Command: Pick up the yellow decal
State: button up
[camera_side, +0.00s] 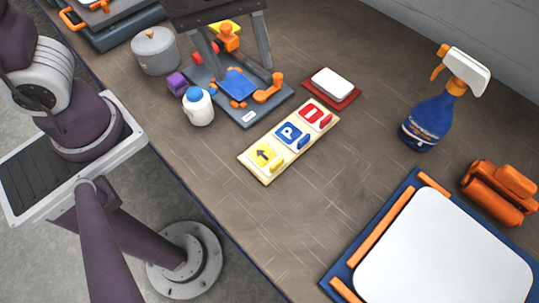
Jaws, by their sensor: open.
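A small yellow piece (228,25) shows partly between the fingers of my gripper (240,74), behind an orange knob; I cannot tell whether it is a loose decal. Another yellow square with a black arrow (263,155) lies on the near-left end of a cream board (251,170). The board also carries a blue P square (287,134) and a red square (315,113). My gripper is at the top, open and pointing down, its fingers spread either side of the orange knob. Nothing is seen held between them. A grey-blue fixture (250,117) with a blue plate (237,84) sits below.
A grey lidded pot (155,50), purple block (177,82) and white bottle (198,106) stand left of the fixture. A white block on a red pad (332,84), a spray bottle (432,112), orange rolls (499,191) and a blue-edged tray (398,197) lie right. The front middle table is clear.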

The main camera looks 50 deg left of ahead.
aim_at(276, 161)
jog(key=d+f+n, duration=0.2)
jog(key=d+f, duration=0.1)
jog(key=d+f+n+g, duration=0.1)
jog(key=d+f+n, duration=0.1)
jog(key=d+f, duration=0.1)
jog(key=d+f+n+y, duration=0.1)
jog(key=d+f+n, duration=0.2)
jog(key=f, duration=0.2)
jog(key=shift+s+g, duration=0.3)
jog(key=shift+g, duration=0.1)
jog(key=f, duration=0.7)
jog(key=shift+a, duration=0.2)
grip_shut()
